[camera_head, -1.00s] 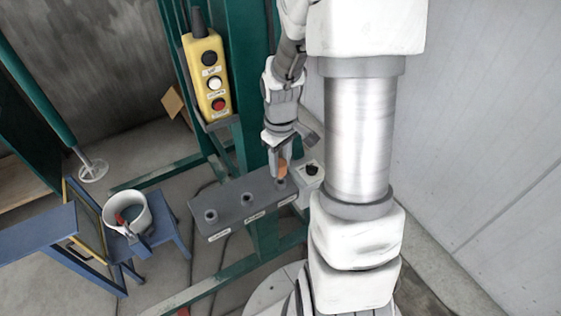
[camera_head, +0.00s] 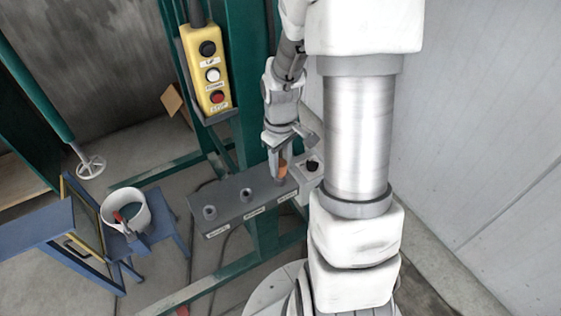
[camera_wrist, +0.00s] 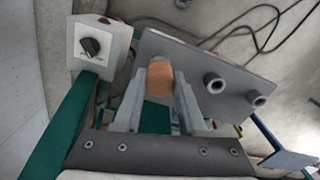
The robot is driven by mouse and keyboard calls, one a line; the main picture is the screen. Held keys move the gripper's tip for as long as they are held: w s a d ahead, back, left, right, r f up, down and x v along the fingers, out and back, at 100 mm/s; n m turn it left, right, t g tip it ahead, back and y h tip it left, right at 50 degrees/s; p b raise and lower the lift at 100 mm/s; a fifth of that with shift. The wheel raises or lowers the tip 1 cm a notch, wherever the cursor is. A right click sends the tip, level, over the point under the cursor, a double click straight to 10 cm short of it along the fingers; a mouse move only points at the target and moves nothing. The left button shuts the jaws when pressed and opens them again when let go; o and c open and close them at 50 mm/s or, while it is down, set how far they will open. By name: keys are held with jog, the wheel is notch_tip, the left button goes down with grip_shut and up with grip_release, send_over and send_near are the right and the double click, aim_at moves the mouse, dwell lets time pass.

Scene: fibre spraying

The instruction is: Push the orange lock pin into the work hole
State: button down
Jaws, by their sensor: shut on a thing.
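The orange lock pin (camera_wrist: 160,78) is between the two fingers of my gripper (camera_wrist: 156,92) in the wrist view. In the head view the orange pin (camera_head: 282,168) shows at the fingertips of my gripper (camera_head: 279,163), above the right end of the grey plate (camera_head: 231,210). The plate carries two open round sockets with collars in the wrist view, a near one (camera_wrist: 214,83) and a far one (camera_wrist: 257,98). The hole under the pin is hidden by the pin and fingers, so I cannot tell how deep the pin sits. Small labels line the plate's front edge.
A grey box with a black rotary knob (camera_wrist: 90,46) stands beside the plate. A yellow button pendant (camera_head: 207,70) hangs on the green frame (camera_head: 245,95). A blue stool (camera_head: 165,235) with a white bucket (camera_head: 126,207) is at the left. Cables lie on the floor.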

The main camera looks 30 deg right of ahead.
aim_at(280, 163)
jog(key=shift+f+b, duration=0.5)
jog(key=shift+f, duration=0.2)
jog(key=shift+c, duration=2)
grip_release()
jog(key=shift+r, duration=0.15)
notch_tip(280, 163, up, 17)
jog(key=p, duration=0.1)
jog(key=shift+r, duration=0.1)
